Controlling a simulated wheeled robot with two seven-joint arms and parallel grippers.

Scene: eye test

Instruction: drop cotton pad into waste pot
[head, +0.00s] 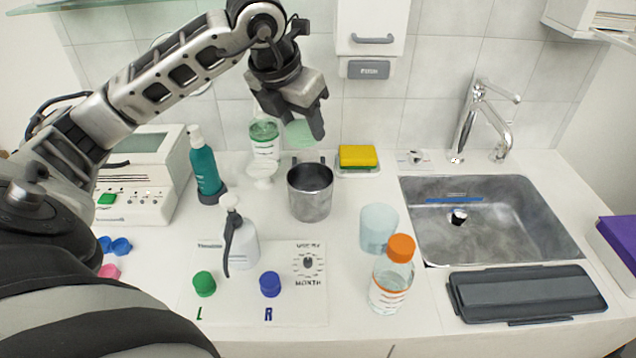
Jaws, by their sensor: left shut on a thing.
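My left gripper (308,118) points down and is shut on a pale green cotton pad (299,134), which shows below the fingers. The metal waste pot (310,197) stands upright on the counter, open at the top. In the head view the pad appears above the pot's rim, with a gap between them. I cannot tell whether it is straight over the opening. The inside of the pot shows only as dark grey, and its bottom is hidden. My right gripper is not in view.
A white stand (262,172) and a green-labelled bottle (264,140) are left of the pot. A yellow sponge (358,156) lies behind it to the right. A frosted cup (378,230) and an orange-capped bottle (393,275) stand front right. A pump bottle (240,245) stands front left.

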